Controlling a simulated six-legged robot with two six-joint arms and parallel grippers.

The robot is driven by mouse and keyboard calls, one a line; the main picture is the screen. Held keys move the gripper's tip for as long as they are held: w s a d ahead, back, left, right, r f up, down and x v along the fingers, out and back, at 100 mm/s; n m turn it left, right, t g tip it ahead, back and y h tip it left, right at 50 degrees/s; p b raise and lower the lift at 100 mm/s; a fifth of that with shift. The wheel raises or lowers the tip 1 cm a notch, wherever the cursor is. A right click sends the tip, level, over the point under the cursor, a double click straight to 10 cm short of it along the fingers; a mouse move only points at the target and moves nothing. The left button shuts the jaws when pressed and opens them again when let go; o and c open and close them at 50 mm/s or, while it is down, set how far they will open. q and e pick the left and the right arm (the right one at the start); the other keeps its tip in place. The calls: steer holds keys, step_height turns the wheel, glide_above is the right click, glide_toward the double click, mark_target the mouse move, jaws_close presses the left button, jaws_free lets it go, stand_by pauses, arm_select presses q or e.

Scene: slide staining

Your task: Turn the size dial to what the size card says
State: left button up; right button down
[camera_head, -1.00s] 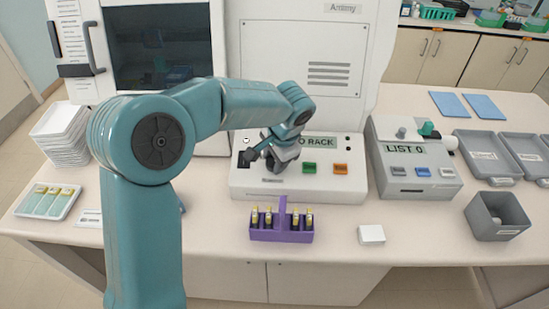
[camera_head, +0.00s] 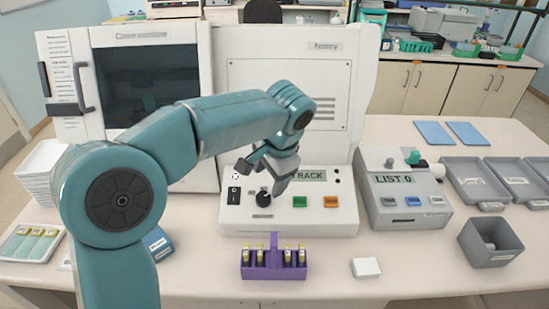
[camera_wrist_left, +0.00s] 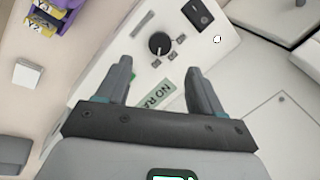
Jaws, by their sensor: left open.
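The black round dial (camera_head: 263,198) is on the sloped front panel of the white machine, right of a black rocker switch (camera_head: 234,195). It also shows in the left wrist view (camera_wrist_left: 159,43), with small marked labels around it, too small to read. My left gripper (camera_head: 259,179) is over the dial. In the wrist view the open left gripper (camera_wrist_left: 160,70) has its fingers spread, with the dial just beyond the fingertips, apart from them. I cannot pick out the size card for certain. My right gripper is out of view.
A purple rack (camera_head: 273,262) with yellow-capped tubes stands in front of the machine, beside a small white block (camera_head: 366,267). Green (camera_head: 300,202) and orange (camera_head: 330,202) buttons sit right of the dial. A grey device (camera_head: 403,205) reading "LIST 0" stands at the right.

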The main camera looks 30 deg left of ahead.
arm_select(q)
steer(key=v, duration=0.7)
steer(key=shift+r, duration=0.4)
steer(key=shift+d, duration=0.1)
steer(key=shift+s, duration=0.1)
